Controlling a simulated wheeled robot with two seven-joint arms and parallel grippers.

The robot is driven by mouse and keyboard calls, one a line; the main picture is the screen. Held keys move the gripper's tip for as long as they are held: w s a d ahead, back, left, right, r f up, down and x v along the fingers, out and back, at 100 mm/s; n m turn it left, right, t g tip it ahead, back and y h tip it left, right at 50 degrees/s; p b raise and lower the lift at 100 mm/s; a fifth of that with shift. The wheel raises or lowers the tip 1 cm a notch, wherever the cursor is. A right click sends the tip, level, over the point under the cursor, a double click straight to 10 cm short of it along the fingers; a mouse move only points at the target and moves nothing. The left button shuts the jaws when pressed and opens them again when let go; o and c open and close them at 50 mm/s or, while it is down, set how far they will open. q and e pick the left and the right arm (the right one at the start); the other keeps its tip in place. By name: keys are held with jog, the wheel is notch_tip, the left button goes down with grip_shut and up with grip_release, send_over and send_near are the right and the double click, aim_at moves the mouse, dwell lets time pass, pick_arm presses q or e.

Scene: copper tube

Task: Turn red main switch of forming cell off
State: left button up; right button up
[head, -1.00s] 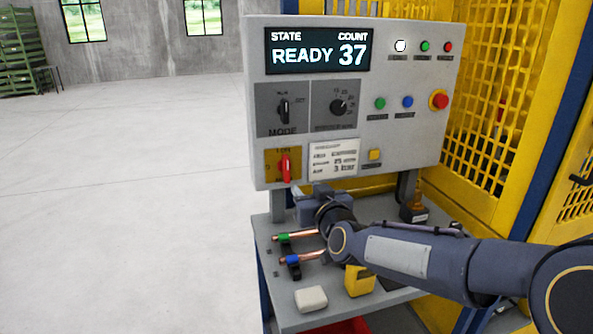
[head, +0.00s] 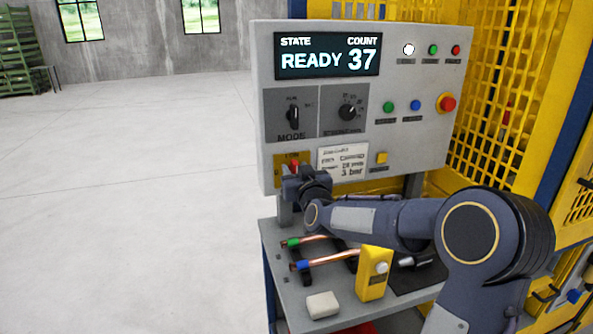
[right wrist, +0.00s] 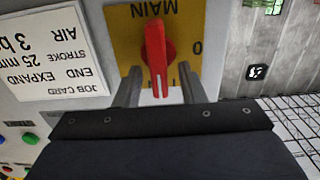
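The red main switch (right wrist: 157,58) sits on a yellow plate (right wrist: 122,52) at the lower left of the control panel. In the right wrist view, which shows the panel upside down, its handle stands upright, its white line pointing toward the ON side; the 0 mark is to one side. My right gripper (right wrist: 160,88) is open, one finger on each side of the handle's end, with gaps visible. In the head view the gripper (head: 288,180) covers most of the switch, leaving only a bit of red (head: 294,164). My left gripper is not in view.
The panel (head: 225,0) display reads READY 37. Below are a bench (head: 290,300) with copper tubes (head: 325,258), a yellow block (head: 374,272) and a white block (head: 322,305). A yellow mesh guard stands at right; open floor lies at left.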

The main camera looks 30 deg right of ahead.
grip_shut()
jog(key=n, duration=0.2)
jog(key=shift+a+n, duration=0.25)
jog(key=shift+n, duration=0.15)
jog(key=n, duration=0.2)
jog(key=shift+a+f+n, duration=0.1)
jog(key=shift+a+n, duration=0.1)
jog(key=shift+n, duration=0.2)
jog(key=n, duration=0.4)
jog(key=f+n+p, duration=0.1)
jog(key=n, duration=0.3)
jog(key=a+n, duration=0.1)
jog(key=n, duration=0.3)
jog(key=shift+w+f, duration=0.15)
jog(key=shift+f, duration=0.15)
jog(key=shift+d+n, duration=0.1)
jog(key=shift+n, duration=0.2)
